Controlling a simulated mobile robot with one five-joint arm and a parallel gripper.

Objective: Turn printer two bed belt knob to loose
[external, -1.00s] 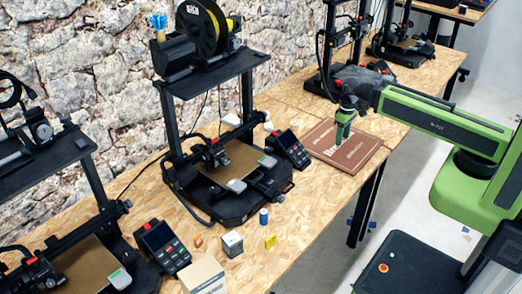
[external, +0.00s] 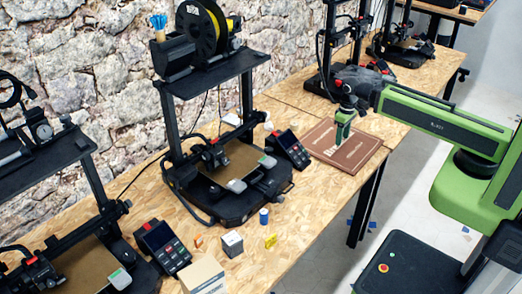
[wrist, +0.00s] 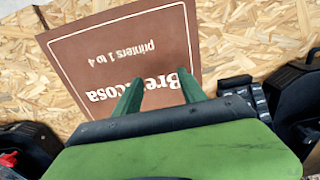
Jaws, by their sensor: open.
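My gripper (external: 342,133) is over the brown sign board (external: 322,152) on the bench, between the middle printer and the printers farther back. In the wrist view its two green fingers (wrist: 160,92) are apart with nothing between them, and the board (wrist: 92,72) lies beyond them. The middle printer (external: 225,185) is black with a tan bed and stands left of my gripper. Which printer is number two is not marked in view. No bed belt knob or loose marking can be made out clearly.
A control screen (external: 291,148) stands right of the middle printer. A blue-capped bottle (external: 264,216), a grey cube (external: 232,243), a yellow block (external: 270,241) and a cardboard box (external: 204,277) lie in front. Another printer (external: 85,268) stands at the left. Dark machine parts (wrist: 28,145) flank the wrist view.

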